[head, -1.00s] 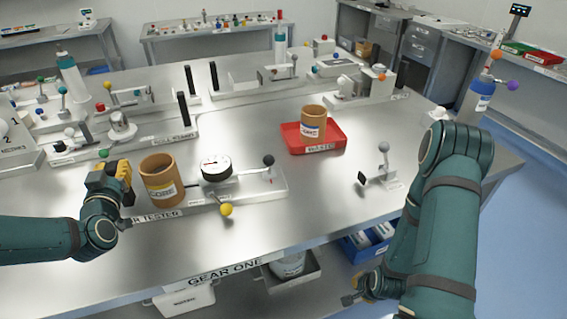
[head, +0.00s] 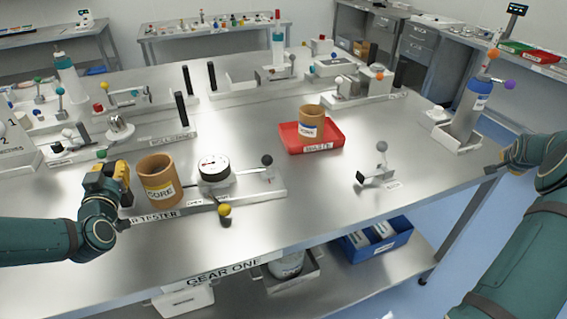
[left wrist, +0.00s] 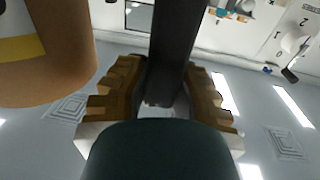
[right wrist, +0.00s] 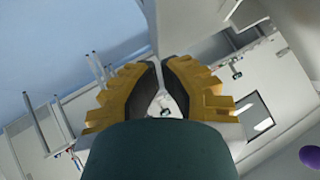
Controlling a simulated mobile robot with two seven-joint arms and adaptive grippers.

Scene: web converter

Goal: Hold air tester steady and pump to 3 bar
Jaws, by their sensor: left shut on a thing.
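The air tester (head: 262,187) is a pale base near the front left of the bench. It carries a round gauge (head: 214,169), a yellow-knobbed lever (head: 224,211) and a black-knobbed lever (head: 267,160). A brown core (head: 158,186) stands upright at its left end; its side also shows in the left wrist view (left wrist: 60,60). My left gripper (head: 122,172) is just left of the core, shut on a dark handle (left wrist: 172,45). The gauge reading is too small to tell. My right gripper (head: 490,169) is beyond the bench's right edge, far from the tester, its fingertips together and empty.
A red waste tray (head: 322,148) holding another brown core (head: 311,120) lies right of the tester. A small fixture with a grey-knobbed lever (head: 381,147) stands further right. A blue-capped bottle (head: 474,105) stands at the right corner. Bare bench lies in front of the tray.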

